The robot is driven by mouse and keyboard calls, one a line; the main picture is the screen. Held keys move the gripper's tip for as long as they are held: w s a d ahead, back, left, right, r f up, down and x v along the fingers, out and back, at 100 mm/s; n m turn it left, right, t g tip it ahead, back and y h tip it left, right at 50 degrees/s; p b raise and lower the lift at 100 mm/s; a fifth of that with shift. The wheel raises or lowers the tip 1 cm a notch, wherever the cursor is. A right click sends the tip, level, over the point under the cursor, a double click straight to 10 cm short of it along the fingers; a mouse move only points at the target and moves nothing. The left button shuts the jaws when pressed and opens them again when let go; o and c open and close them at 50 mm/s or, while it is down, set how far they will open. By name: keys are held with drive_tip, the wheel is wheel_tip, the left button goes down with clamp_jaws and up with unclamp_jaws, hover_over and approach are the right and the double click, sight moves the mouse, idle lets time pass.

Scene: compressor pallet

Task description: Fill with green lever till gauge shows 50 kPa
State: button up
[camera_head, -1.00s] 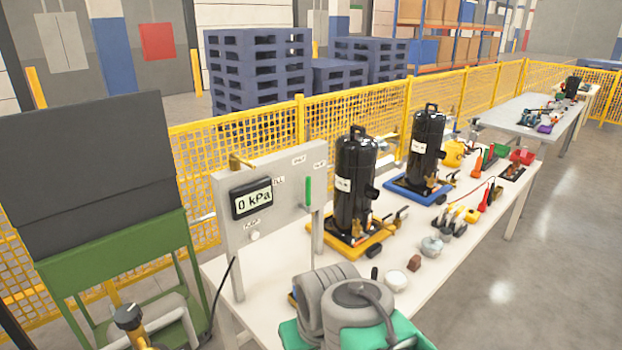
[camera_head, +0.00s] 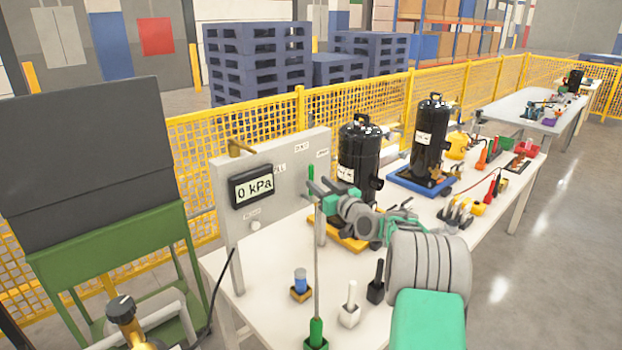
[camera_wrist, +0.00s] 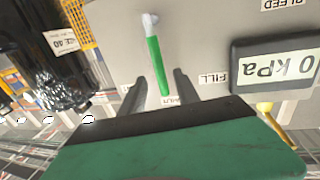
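The green lever (camera_head: 311,173) is on the upright grey panel (camera_head: 285,205); my gripper partly covers it in the head view. The wrist view shows the lever (camera_wrist: 154,62), with its pale pivot end at the top and its green end between my fingers in the picture. A "FILL" label is beside it. My gripper (camera_head: 319,187) is open in front of the panel; its two dark fingers (camera_wrist: 160,80) are apart, with gaps to the lever. I cannot tell whether the lever is at finger depth. The gauge (camera_head: 253,187) reads 0 kPa.
Black compressor tanks stand on a yellow tray (camera_head: 345,243) and a blue tray (camera_head: 418,187) right of the panel. A green-handled tool (camera_head: 316,331) with a tall thin shaft and several small holders stand in front on the white table (camera_head: 262,290). A yellow mesh fence (camera_head: 192,152) runs behind.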

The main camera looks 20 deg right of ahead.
sight(311, 198)
drive_tip(key=w, duration=0.2)
drive_tip(key=w+a+p, duration=0.1)
drive_tip(key=w, duration=0.2)
drive_tip(key=shift+c, duration=0.4)
clamp_jaws()
idle(0.9)
